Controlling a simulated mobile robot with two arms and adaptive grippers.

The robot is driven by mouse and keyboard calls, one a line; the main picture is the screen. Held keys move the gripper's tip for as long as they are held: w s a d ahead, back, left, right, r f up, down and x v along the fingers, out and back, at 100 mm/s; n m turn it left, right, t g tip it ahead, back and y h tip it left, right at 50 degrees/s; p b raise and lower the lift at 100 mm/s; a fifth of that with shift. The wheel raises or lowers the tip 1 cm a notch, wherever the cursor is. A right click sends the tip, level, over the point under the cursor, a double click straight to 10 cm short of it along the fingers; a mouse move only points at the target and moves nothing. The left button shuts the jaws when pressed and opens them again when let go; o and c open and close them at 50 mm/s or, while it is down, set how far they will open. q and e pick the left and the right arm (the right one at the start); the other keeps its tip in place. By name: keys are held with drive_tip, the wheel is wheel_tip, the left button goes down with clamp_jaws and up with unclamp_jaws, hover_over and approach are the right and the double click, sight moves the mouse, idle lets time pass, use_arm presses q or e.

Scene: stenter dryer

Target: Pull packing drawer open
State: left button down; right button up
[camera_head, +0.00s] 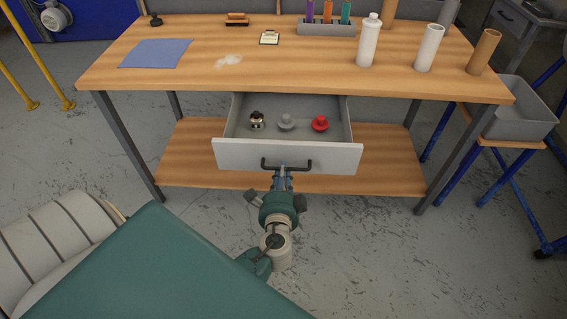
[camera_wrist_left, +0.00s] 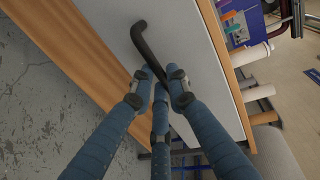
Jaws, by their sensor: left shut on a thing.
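The packing drawer (camera_head: 245,156) under the wooden table stands pulled out, with its inside showing. Its front is pale grey with a dark bar handle (camera_head: 302,164). My left gripper (camera_head: 283,172) is shut on the handle from the front. In the left wrist view the fingers of my left gripper (camera_wrist_left: 163,84) close around the lower part of the dark handle (camera_wrist_left: 150,45), against the grey drawer front (camera_wrist_left: 190,45). Inside the drawer are a black and cream knob-shaped item (camera_head: 256,120), a grey one (camera_head: 286,122) and a red one (camera_head: 320,123). My right gripper is not in view.
A lower shelf (camera_head: 385,165) lies beneath the drawer. A grey bin (camera_head: 520,112) stands at the right. Floor in front is clear.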

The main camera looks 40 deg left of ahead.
use_arm(q)
drive_tip(key=shift+f+v, duration=0.15)
drive_tip(key=shift+v, duration=0.6)
drive_tip(key=shift+f+v, duration=0.15)
drive_tip(key=shift+v, duration=0.6)
drive_tip(key=c, duration=1.7)
unclamp_jaws()
drive_tip(key=shift+d, duration=0.1)
drive_tip(key=shift+s, duration=0.1)
drive_tip(key=v, duration=1.2)
drive_tip(key=shift+f, duration=0.15)
